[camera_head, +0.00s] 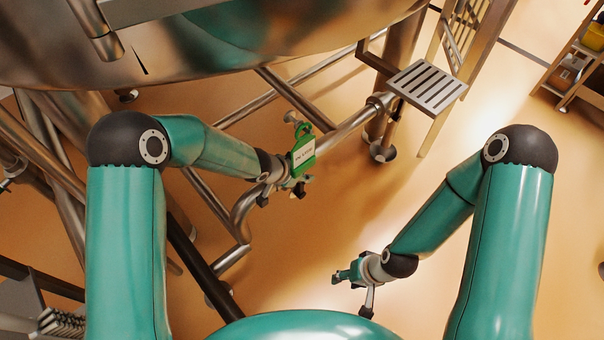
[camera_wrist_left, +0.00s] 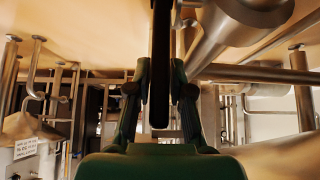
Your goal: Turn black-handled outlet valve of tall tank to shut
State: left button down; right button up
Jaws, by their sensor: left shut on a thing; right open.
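The tall steel tank (camera_head: 250,45) fills the top left of the head view. My left gripper (camera_head: 297,182) is below it, beside a green tag (camera_head: 303,152) on the pipework. In the left wrist view the black valve handle (camera_wrist_left: 160,70) is a long dark bar running from the top edge to between the fingers of my left gripper (camera_wrist_left: 160,92), which is shut on it. The valve body is mostly hidden in the head view by the tag and gripper. My right gripper (camera_head: 350,273) is open and empty over the floor, lower right of the left one.
A steel pipe (camera_head: 340,130) runs behind the tag towards a slatted step (camera_head: 428,87). More pipes and tank legs crowd the left. A shelf (camera_head: 575,75) with boxes stands at the far right. The orange floor (camera_head: 400,200) between the arms is clear.

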pick_arm(q)
jog(key=shift+w+d+r, duration=0.15)
jog(key=shift+d+r, duration=0.05)
jog(key=shift+d, duration=0.1)
dwell(0.4)
jog(key=c, duration=1.5)
grip_release()
jog(key=o, duration=0.5)
jog(key=shift+f, duration=0.15)
jog(key=shift+a, duration=0.1)
jog(key=shift+v, duration=5.95)
jog(key=shift+a, duration=0.1)
